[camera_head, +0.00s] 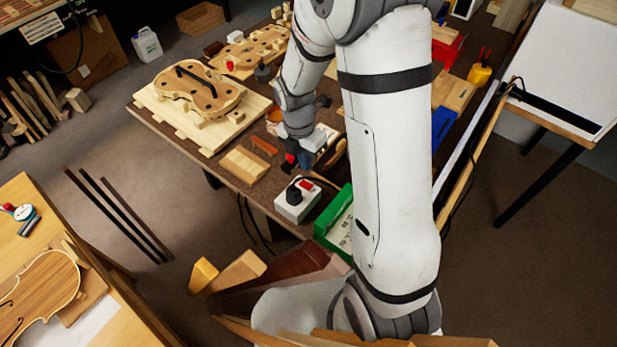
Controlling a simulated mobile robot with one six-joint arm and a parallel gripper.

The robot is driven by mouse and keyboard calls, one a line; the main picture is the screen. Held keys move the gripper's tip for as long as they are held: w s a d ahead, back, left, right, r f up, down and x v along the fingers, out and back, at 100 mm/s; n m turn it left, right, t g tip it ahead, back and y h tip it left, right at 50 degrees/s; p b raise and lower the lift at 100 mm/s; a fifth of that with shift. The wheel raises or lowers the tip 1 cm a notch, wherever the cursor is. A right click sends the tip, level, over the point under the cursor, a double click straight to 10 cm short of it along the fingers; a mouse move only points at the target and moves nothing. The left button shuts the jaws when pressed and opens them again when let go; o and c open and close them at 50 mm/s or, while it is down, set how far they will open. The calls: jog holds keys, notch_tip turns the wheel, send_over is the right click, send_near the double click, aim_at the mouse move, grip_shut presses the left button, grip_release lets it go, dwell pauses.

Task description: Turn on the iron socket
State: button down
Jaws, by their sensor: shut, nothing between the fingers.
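The iron socket (295,210) is a small white box at the near edge of the brown workbench. A black plug sits in its top, and a red switch (306,185) shows beside the plug. Whether the switch is on or off is too small to tell. My gripper (298,163) points down just behind the socket, apart from it and a little above the bench. It is shut and empty. Its fingertips are small and dark in this view.
A green box (335,225) stands right of the socket. A pale wood block (244,165) lies to its left. A violin body (200,90) rests on a board farther back. Black cables hang off the bench's near edge.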

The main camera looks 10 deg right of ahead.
aim_at(309, 187)
jog(key=f, duration=0.7)
jog(key=shift+s+d+f, duration=0.2)
jog(key=shift+s+d, duration=0.1)
jog(key=shift+s, duration=0.05)
jog(key=shift+s+f, duration=0.15)
jog(key=shift+f, duration=0.05)
jog(key=shift+w+a+r+p, duration=0.15)
jog(key=shift+w+a+p, duration=0.15)
jog(key=shift+w+a, duration=0.35)
jog(key=shift+d, duration=0.15)
